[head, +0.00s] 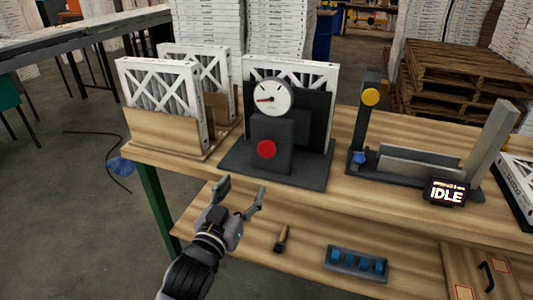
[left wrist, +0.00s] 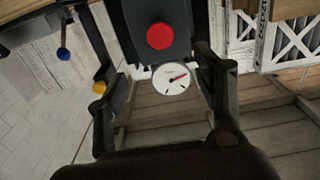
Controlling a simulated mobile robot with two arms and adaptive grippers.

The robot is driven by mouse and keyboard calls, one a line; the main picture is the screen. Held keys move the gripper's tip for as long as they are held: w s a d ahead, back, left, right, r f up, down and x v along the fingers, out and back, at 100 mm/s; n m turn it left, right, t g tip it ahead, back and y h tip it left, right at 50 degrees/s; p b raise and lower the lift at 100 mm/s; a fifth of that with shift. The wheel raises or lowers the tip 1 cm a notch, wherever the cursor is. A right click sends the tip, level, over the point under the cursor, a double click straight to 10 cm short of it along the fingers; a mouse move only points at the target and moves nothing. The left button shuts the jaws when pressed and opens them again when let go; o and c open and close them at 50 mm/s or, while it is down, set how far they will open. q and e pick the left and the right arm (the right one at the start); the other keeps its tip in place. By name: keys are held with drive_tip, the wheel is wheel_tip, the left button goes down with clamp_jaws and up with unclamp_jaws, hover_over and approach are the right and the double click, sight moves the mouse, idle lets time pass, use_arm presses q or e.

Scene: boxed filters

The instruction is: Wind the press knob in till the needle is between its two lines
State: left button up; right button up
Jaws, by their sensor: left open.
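The press (head: 286,131) is a dark block on a dark base on the bench, with a red round knob (head: 266,149) on its front. A white round gauge (head: 268,97) sits above the knob, its red needle pointing left in the head view. The gauge's two lines are too small to place surely against the needle. My left gripper (head: 241,192) is open and empty, in front of and below the knob, apart from it. The left wrist view shows the knob (left wrist: 160,36) and gauge (left wrist: 171,78) upside down between the spread fingers. My right gripper is out of view.
White framed filters (head: 160,90) stand in wooden holders left of the press. Right of it is a fixture with a yellow knob (head: 370,97) and a display (head: 446,192) reading IDLE. A blue-celled tray (head: 356,264) and a small wooden-handled tool (head: 281,238) lie on the lower shelf.

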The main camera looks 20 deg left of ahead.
sight(266, 152)
use_arm(q)
drive_tip(key=w, duration=0.5)
drive_tip(key=w+p, duration=0.1)
drive_tip(key=w, duration=0.5)
drive_tip(key=w+p, duration=0.1)
drive_tip(key=w, duration=0.5)
drive_tip(key=shift+w+d, duration=0.1)
drive_tip(key=shift+d, duration=0.2)
drive_tip(key=shift+c, duration=0.6)
drive_tip(key=c, duration=1)
